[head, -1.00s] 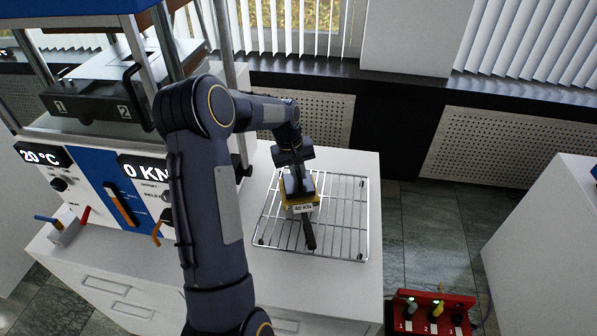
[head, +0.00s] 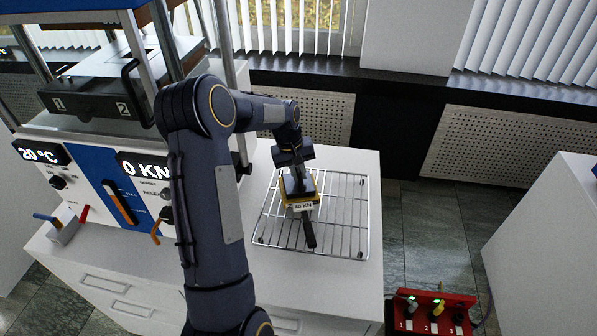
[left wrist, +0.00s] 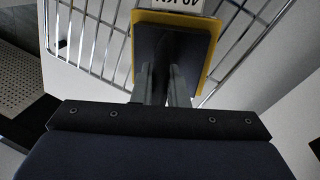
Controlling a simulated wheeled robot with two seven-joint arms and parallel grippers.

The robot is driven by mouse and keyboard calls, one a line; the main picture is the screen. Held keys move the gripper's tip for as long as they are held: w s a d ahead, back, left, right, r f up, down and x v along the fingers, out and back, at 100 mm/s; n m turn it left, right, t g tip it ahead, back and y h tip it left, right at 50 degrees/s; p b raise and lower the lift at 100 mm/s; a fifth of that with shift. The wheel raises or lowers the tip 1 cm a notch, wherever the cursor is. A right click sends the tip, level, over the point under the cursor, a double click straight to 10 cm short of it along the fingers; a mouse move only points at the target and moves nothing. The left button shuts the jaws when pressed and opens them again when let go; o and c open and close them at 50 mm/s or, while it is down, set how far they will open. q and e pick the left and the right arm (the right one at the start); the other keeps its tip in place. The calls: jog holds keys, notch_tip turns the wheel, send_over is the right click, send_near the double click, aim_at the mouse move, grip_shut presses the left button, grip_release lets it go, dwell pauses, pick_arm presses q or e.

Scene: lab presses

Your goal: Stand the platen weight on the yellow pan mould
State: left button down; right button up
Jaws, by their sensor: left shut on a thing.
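The yellow pan mould (head: 316,201) lies on the wire rack, with its black handle toward the front and a "40 KN" tag at its near side. The platen weight (left wrist: 196,50) is a dark grey block directly over the mould, its outline inside the yellow rim. It looks seated on the mould, but I cannot see the contact line. My left gripper (head: 297,183) comes down from above and is shut on the weight's upright grip; its fingers also show in the left wrist view (left wrist: 165,92). My right gripper is not in view.
The wire rack (head: 348,225) stands on a white cabinet top. The press (head: 95,185) with its display and levers is at the left. A red box with numbered switches (head: 428,312) is at the lower right. The rack's right part is bare.

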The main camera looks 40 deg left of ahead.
pick_arm(q)
jog(key=c, duration=1.3)
grip_release()
jog(key=shift+r, duration=0.1)
jog(key=shift+c, duration=0.2)
jog(key=shift+s, duration=0.1)
notch_tip(320, 180, up, 8)
jog(key=s+a, duration=0.1)
jog(key=s+d+r+m+t, duration=0.1)
jog(key=s+d+r+m, duration=0.1)
jog(key=s+d+r, duration=0.45)
jog(key=s+d+f+m+t+h, duration=0.1)
jog(key=s+d+m, duration=0.5)
jog(key=s+d, duration=1)
jog(key=s+t+h, duration=0.1)
jog(key=s+t, duration=0.1)
jog(key=s, duration=0.1)
jog(key=shift+s+d+f+b, duration=0.15)
jog(key=shift+f+b, duration=0.15)
jog(key=shift+b, duration=0.1)
